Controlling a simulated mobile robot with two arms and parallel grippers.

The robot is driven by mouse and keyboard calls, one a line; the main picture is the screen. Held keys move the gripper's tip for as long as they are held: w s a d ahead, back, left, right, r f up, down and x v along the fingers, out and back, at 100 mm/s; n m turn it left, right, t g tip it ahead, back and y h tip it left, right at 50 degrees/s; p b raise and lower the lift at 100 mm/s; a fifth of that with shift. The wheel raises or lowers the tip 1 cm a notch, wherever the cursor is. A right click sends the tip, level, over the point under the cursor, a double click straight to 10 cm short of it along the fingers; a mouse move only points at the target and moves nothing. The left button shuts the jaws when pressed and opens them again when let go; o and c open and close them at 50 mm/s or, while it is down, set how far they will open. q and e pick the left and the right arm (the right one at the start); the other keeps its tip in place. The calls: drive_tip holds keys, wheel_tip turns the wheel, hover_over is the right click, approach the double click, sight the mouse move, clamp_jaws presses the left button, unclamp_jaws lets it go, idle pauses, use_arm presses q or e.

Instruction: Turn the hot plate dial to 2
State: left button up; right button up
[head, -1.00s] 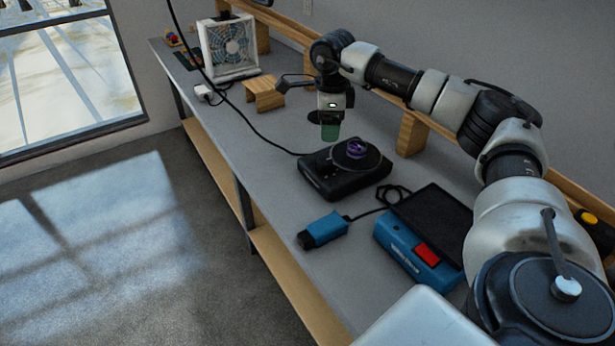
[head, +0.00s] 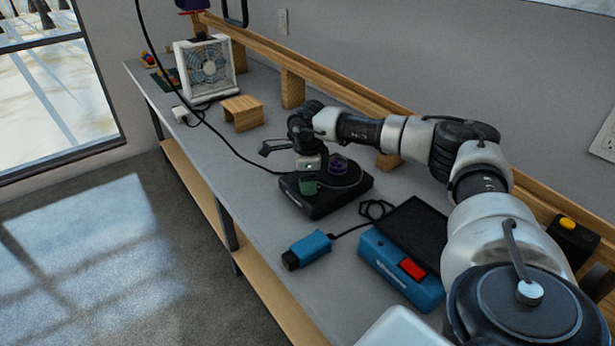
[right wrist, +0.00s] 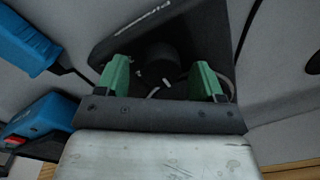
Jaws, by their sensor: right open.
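The black hot plate (head: 318,206) stands on the grey bench, with a purple ring-shaped thing (head: 337,165) on its round top. My right gripper (head: 309,187) is low at the hot plate's front left side, pointing down. In the right wrist view, its two green fingers (right wrist: 164,84) are open on either side of the black dial (right wrist: 160,65), with gaps on both sides. White marks show near the dial, but I cannot read its setting. The hot plate's body (right wrist: 205,35) fills the middle of that view. My left gripper is not in view.
A blue device with a red switch (head: 411,268) and a blue handheld piece (head: 308,248) lie in front of the hot plate. A small wooden stand (head: 243,113) and a white fan (head: 205,68) are farther back. A black cable runs to the hot plate.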

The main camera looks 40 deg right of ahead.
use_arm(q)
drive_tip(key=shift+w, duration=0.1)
use_arm(e)
drive_tip(key=c, duration=0.9)
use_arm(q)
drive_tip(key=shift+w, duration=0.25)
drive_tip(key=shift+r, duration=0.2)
use_arm(e)
drive_tip(key=shift+r+m, duration=0.1)
drive_tip(key=shift+m, duration=0.2)
drive_tip(key=m+p, duration=0.2)
drive_tip(key=shift+m, duration=0.4)
drive_tip(key=m+p, duration=0.1)
drive_tip(key=m, duration=0.3)
drive_tip(key=shift+a+m+p, duration=0.15)
drive_tip(key=shift+m+p, duration=0.15)
drive_tip(key=shift+p, duration=0.1)
drive_tip(key=m+p, duration=0.1)
drive_tip(key=m, duration=0.3)
drive_tip(key=shift+w+r+g+p, duration=0.1)
drive_tip(key=shift+g+p, duration=0.25)
drive_tip(key=shift+g, duration=0.05)
use_arm(q)
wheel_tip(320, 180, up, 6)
drive_tip(key=p, duration=0.1)
use_arm(e)
drive_tip(key=shift+m, duration=1.8)
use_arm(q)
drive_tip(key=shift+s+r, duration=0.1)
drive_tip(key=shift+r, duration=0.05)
